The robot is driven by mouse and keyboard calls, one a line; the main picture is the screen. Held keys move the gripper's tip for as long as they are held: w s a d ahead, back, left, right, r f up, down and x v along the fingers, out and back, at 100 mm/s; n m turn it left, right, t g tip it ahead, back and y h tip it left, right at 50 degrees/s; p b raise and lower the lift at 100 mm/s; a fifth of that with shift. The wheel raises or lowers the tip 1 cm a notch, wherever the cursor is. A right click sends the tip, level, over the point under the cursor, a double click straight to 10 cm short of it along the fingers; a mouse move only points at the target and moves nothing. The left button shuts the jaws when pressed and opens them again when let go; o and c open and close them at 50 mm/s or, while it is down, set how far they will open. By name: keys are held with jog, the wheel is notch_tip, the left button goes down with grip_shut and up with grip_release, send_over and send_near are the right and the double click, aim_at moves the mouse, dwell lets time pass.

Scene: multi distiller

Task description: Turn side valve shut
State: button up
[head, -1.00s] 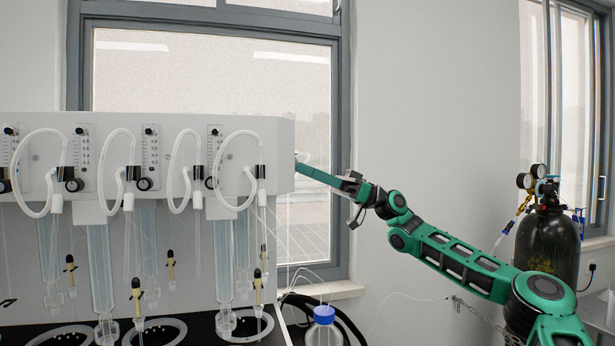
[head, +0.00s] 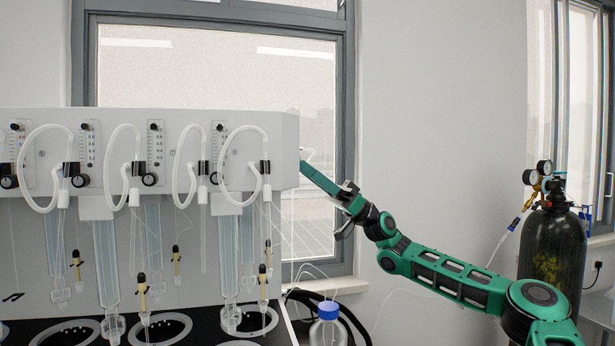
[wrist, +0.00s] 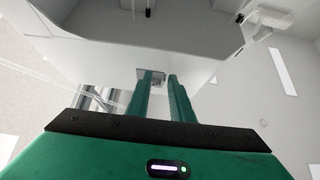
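The side valve is on the right side of the white distiller cabinet (head: 240,122), which is turned away from the head view. In the wrist view a small grey plate-like part (wrist: 157,76), perhaps the valve or its mount, shows on the cabinet wall by my fingertips. My gripper (head: 302,165) reaches the cabinet's right side from the lower right. In the wrist view my gripper's two green fingers (wrist: 159,76) point at that part, parallel with a narrow gap. I cannot tell whether they touch or hold it.
A dark gas cylinder (head: 552,250) with gauges stands at the right. A blue-capped bottle (head: 328,328) stands below my gripper beside the distiller. White hoses (head: 250,130) and glass columns (head: 107,265) are on the cabinet's front. The window (head: 220,75) is behind.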

jog(key=shift+s+d, duration=0.1)
jog(key=v, duration=1)
jog(key=shift+d+f, duration=0.2)
jog(key=shift+f, duration=0.1)
jog(key=shift+w+r, duration=0.1)
jog(key=shift+w, duration=0.15)
notch_tip(320, 180, up, 8)
jog(key=d+t+h, duration=0.1)
jog(key=d+h, duration=0.2)
jog(key=h, duration=0.4)
jog(key=x, duration=1.1)
jog(key=shift+w, duration=0.2)
jog(key=shift+c, duration=0.4)
grip_shut()
